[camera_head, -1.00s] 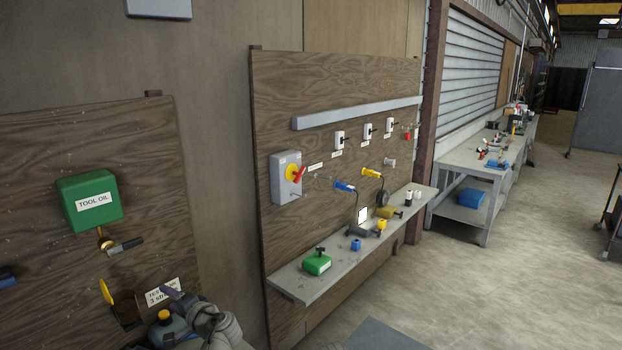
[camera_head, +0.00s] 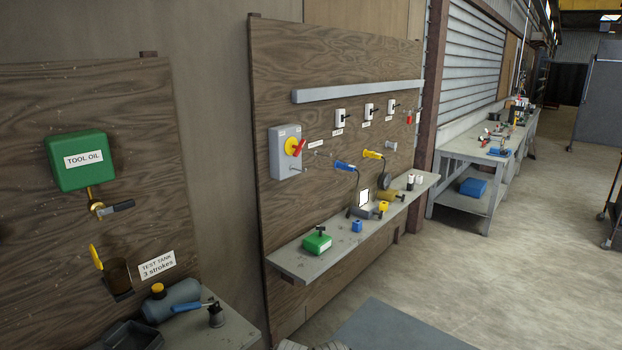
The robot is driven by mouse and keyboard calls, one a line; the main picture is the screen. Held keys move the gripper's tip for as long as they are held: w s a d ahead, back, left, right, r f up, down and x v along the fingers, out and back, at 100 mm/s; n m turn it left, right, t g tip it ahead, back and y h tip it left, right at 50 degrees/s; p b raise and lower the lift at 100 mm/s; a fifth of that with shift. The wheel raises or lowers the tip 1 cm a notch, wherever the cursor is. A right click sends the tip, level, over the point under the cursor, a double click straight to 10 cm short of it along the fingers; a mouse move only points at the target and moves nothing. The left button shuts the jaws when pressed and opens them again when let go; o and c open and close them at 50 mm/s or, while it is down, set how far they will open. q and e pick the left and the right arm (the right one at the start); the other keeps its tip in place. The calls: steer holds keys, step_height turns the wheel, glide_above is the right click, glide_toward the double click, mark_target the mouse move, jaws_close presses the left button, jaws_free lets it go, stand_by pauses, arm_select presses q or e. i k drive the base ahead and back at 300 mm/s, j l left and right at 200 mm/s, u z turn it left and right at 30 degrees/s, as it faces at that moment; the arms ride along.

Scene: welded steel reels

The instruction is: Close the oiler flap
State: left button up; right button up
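A raised yellow flap (camera_head: 96,257) stands open at the mouth of a dark amber cup (camera_head: 118,273) on the wooden board at the left. This looks like the oiler, but no label names it so. A white label beside it reads "TEST TANK 3 strokes" (camera_head: 157,265). Above hangs a green box (camera_head: 80,162) marked "TOOL OIL", with a brass tap (camera_head: 95,205) and dark lever below. Neither gripper's fingers are in view. Only a grey ribbed piece, probably part of my arm, shows at the bottom edge.
A second board has a shelf (camera_head: 290,264) with several small items. Open floor lies right.

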mark_target(93, 254)
steer(key=u, duration=1.3)
